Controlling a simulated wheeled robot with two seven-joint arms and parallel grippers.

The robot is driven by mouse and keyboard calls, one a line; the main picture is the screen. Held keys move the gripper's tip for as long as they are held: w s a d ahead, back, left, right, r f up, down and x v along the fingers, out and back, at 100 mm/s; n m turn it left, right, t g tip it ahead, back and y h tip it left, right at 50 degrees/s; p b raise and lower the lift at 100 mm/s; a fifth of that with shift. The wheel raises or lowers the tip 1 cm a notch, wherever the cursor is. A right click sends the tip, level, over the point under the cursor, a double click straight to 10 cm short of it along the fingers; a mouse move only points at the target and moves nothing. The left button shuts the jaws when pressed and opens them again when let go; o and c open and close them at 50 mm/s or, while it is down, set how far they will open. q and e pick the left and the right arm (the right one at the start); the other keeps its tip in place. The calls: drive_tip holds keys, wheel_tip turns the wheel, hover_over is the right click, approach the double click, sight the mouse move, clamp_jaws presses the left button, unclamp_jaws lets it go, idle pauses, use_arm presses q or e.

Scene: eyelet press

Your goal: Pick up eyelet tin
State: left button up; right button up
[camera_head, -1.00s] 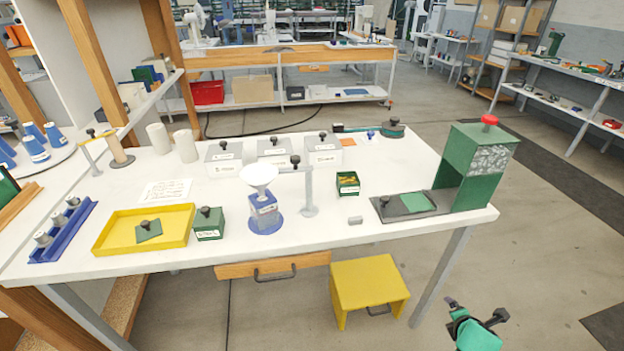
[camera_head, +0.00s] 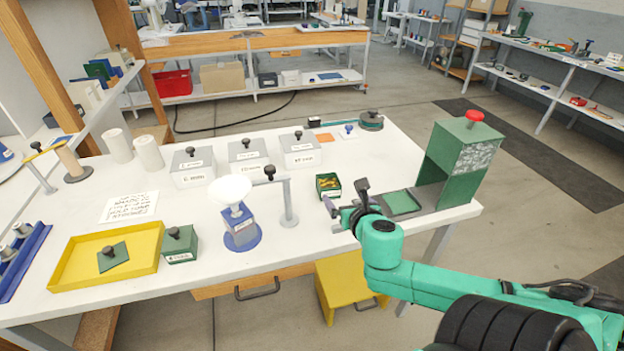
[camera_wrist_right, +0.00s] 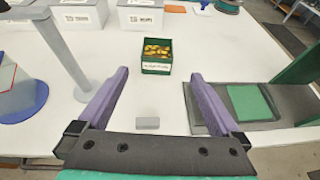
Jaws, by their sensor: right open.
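A small open green tin (camera_head: 328,185) with gold pieces inside and a white label on its front stands on the white table. It is upright and also shows in the right wrist view (camera_wrist_right: 156,55). My right gripper (camera_head: 347,197) is near the table's front edge, just short of this tin. In the right wrist view its two purple fingers (camera_wrist_right: 160,75) are spread wide, with the tin beyond and between their tips, untouched. My left gripper is not in view.
A small grey block (camera_wrist_right: 147,123) lies between the fingers, nearer than the tin. The green press (camera_head: 462,165) and its dark base stand to the right. A grey post (camera_head: 288,203) and a white funnel stand (camera_head: 241,232) are left. White lidded boxes (camera_head: 246,166) stand behind.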

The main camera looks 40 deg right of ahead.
drive_tip(key=b, duration=0.1)
approach(326, 177)
drive_tip(key=x, duration=0.5)
drive_tip(key=shift+f, duration=0.2)
drive_tip(key=shift+r, duration=0.1)
drive_tip(key=c, duration=0.5)
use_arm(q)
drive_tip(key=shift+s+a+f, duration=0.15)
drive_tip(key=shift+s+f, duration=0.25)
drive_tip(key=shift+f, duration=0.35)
use_arm(e)
drive_tip(key=c, duration=0.9)
